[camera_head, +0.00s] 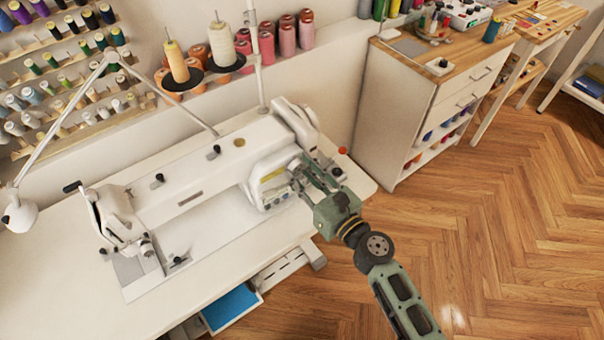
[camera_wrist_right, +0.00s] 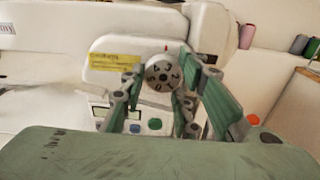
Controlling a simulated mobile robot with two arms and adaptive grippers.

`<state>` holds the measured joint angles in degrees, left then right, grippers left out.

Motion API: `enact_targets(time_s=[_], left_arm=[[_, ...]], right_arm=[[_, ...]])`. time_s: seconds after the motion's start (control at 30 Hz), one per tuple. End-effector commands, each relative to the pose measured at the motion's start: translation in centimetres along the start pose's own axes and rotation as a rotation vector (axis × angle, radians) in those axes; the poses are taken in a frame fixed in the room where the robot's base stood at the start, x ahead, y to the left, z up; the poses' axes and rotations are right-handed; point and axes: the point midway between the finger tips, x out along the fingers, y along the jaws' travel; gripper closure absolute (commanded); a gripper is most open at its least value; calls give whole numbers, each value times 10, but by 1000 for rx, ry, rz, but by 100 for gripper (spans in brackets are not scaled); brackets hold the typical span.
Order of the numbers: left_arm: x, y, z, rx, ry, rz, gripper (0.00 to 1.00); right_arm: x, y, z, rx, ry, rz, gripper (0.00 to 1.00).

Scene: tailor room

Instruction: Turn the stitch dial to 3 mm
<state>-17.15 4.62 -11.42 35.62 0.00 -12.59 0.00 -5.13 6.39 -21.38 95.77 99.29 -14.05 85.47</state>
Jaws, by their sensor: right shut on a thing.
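The stitch dial (camera_wrist_right: 162,73) is a round grey knob with dark numbers on the front of the white sewing machine, centred in the right wrist view. A small red mark sits just above it, and a 3 shows near its top. The white sewing machine (camera_head: 205,172) stands on the table in the head view. My right gripper (camera_head: 302,167) is at the machine's right end; in the wrist view its green fingers (camera_wrist_right: 164,90) lie on both sides of the dial, shut on it. In the head view the gripper partly covers the dial. My left gripper is in neither view.
Below the dial are a small display (camera_wrist_right: 101,112) and coloured buttons (camera_wrist_right: 154,124). A white lamp (camera_head: 20,214) and thread cones (camera_head: 222,45) stand around the machine. A wooden-topped cabinet (camera_head: 420,105) is to the right. The wooden floor at right is clear.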

Motion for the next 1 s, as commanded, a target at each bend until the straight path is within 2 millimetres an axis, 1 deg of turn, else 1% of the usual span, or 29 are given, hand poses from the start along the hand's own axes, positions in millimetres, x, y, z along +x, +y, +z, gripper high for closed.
enact_targets(time_s=[0.03, 0.2, 0.3, 0.57, 0.6, 0.73, 0.77, 1.0], left_arm=[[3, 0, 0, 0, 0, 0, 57], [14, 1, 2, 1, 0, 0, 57], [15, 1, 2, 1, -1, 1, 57], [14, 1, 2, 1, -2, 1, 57], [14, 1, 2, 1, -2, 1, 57], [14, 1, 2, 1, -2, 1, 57], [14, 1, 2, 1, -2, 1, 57], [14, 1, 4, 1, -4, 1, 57]], right_arm=[[0, 3, -1, -24, -2, 7, 97], [0, 4, -4, -202, -3, 9, 97], [0, 4, -3, -267, -3, 9, 97], [0, 5, -2, -277, -1, 11, 97], [0, 5, -2, -277, -1, 12, 69], [0, 5, -2, -276, -1, 11, 58], [0, 4, -2, -276, -1, 10, 57], [0, 2, -2, -277, -1, 6, 57]])
